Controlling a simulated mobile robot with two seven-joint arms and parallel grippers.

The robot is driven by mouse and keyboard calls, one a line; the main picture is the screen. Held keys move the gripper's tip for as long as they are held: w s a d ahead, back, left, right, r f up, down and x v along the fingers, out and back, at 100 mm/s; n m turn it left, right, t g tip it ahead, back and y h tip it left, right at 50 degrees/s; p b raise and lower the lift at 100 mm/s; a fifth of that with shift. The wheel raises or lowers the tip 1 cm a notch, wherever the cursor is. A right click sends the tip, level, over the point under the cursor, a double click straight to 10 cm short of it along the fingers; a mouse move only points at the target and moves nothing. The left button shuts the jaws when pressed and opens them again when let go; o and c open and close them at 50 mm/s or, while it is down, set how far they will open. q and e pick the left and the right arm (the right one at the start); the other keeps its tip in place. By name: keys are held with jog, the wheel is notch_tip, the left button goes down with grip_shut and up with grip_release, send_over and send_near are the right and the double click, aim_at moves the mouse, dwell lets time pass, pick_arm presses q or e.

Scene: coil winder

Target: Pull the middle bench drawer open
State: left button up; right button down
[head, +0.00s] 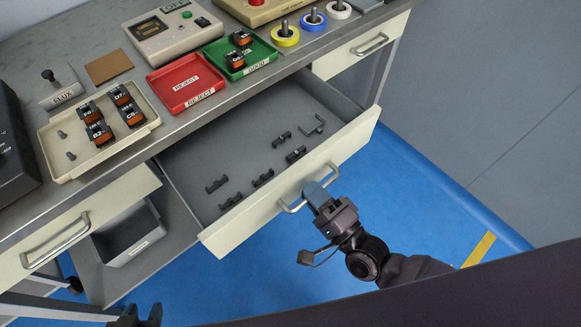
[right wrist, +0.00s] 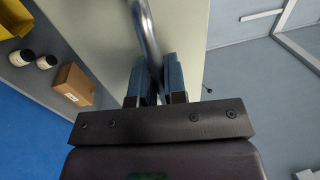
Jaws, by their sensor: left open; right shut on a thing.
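The middle bench drawer (head: 290,189) stands pulled well out from the bench, with several small dark parts lying on its grey floor. Its front is cream with a metal bar handle (head: 290,208). My right gripper (head: 316,190) is at the drawer's front, shut on the handle. In the right wrist view the handle (right wrist: 147,35) runs down between the two blue fingers of the right gripper (right wrist: 156,80).
The bench top holds a cream tray (head: 60,166) of coils, a red tray (head: 173,104), a green tray (head: 262,50) and a meter box (head: 187,36). Left and right drawers, with handles (head: 57,242) and (head: 371,45), are closed. Blue floor lies clear in front.

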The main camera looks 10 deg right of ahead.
pick_arm(q)
jog(key=shift+w+d+r, duration=0.1)
jog(key=shift+w+r, duration=0.05)
jog(key=shift+r, duration=0.05)
pick_arm(e)
jog(key=r+v, duration=0.1)
jog(key=v, duration=0.6)
jog(key=shift+s, duration=0.15)
pick_arm(q)
jog(key=shift+w, duration=0.15)
pick_arm(e)
jog(key=shift+d+r, duration=0.1)
jog(key=shift+r, duration=0.05)
jog(key=c, duration=1.2)
grip_release()
pick_arm(q)
jog(key=shift+s, duration=0.2)
